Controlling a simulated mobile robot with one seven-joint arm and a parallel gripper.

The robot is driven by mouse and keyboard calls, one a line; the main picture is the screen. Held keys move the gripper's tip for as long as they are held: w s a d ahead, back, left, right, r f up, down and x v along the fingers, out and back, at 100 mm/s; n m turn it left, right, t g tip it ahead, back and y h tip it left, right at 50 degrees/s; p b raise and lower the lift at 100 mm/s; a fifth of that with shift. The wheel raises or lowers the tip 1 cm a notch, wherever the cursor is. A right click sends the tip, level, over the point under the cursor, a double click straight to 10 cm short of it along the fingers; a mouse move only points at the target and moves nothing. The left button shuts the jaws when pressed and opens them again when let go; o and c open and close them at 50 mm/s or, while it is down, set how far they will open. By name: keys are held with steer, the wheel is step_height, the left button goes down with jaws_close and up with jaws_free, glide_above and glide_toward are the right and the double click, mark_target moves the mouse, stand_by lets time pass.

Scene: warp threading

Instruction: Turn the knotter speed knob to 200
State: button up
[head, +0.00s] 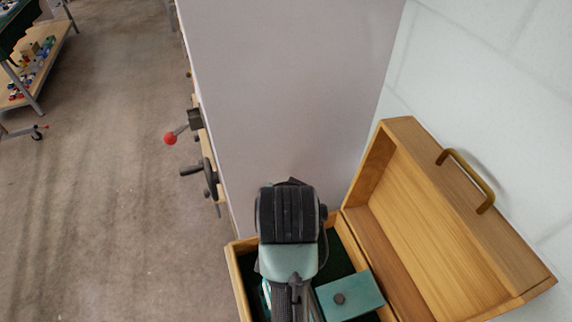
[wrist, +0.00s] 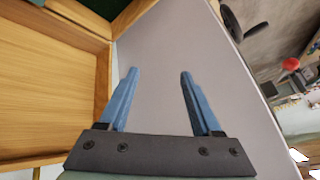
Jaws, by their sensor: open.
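In the head view a teal block (head: 357,293) with a small dark round knob (head: 339,299) on top sits in the right part of an open wooden case (head: 238,280). I cannot tell for sure that this is the knotter speed knob, and no scale or number is readable. A black and teal shape covers the middle of the case in that view. In the wrist view my gripper (wrist: 159,72) is open, its two blue fingers apart with nothing between them. A plain grey surface lies beyond them.
The case lid (head: 430,220) stands open at the right, with a handle (head: 466,180), near a white wall. A tall grey panel (head: 285,90) rises behind the case. A red-ball lever (head: 170,138) and a handwheel (head: 209,178) stick out left of it. Open floor lies left.

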steer(key=w+r+n+t+b, duration=0.1)
steer(key=w+r+t, duration=0.2)
steer(key=r, duration=0.3)
steer(key=shift+w+r+t+b, duration=0.3)
steer(key=shift+w+r+b, duration=0.05)
steer(key=shift+w, duration=0.15)
step_height(320, 180, up, 22)
steer(key=f+n+t, duration=0.1)
steer(key=n+t, duration=0.1)
steer(key=t, duration=0.6)
steer(key=s+r+n+t, duration=0.1)
steer(key=s+r+t, duration=0.3)
steer(key=r, duration=0.6)
steer(key=s+r+n+t, duration=0.1)
steer(key=s+r+t, duration=0.3)
steer(key=s+r, duration=0.4)
step_height(320, 180, up, 3)
steer(key=shift+s+a+f+n+t, duration=0.1)
steer(key=shift+s+a+n+t, duration=0.2)
steer(key=shift+s+a, duration=0.1)
steer(key=shift+c, duration=0.3)
